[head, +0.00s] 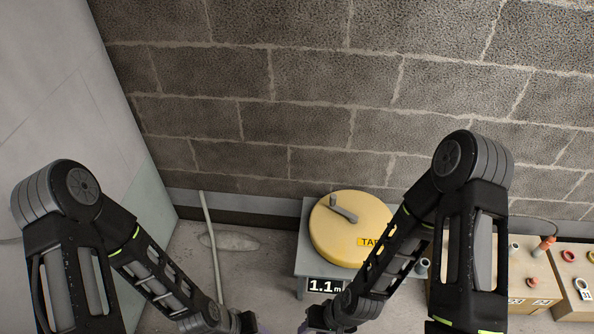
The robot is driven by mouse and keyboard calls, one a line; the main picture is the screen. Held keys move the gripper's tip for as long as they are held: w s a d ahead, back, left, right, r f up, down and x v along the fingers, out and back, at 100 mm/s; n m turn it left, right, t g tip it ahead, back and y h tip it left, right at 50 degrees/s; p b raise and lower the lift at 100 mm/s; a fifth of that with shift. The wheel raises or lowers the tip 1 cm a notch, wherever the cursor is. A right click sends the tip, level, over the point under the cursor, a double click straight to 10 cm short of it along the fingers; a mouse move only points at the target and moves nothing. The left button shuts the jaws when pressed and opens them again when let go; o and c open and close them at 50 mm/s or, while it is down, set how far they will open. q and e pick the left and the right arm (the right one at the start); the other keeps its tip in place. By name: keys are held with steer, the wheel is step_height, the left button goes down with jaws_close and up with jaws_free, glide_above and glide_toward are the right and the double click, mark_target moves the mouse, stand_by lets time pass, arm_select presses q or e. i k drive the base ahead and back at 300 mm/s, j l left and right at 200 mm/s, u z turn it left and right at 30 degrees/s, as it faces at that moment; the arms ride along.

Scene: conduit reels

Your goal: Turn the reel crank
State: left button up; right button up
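A round yellow reel (335,238) lies flat on a grey stand (306,262) in front of the block wall. A grey crank (343,208) with a short knob sits on its top, towards the back left. The reel bears a partly covered "TAP..." label. A black display (325,285) on the stand's front reads 1.1 m. My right forearm covers the reel's right front side. My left gripper is at the bottom edge, left of the stand, mostly cut off. My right gripper is at the bottom edge in front of the stand, also mostly cut off. Neither is seen touching the crank.
Wooden boxes (535,278) with red and white fittings stand at the right. A pale conduit (211,240) leans upright left of the stand. A pale panel (60,90) closes off the left side. The space above the reel is clear.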

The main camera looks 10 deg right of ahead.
mark_target(354, 219)
steer(key=i+l+u, duration=0.1)
steer(key=i+u, duration=0.2)
steer(key=i, duration=0.15)
steer(key=i+l+u, duration=0.25)
steer(key=i, duration=0.2)
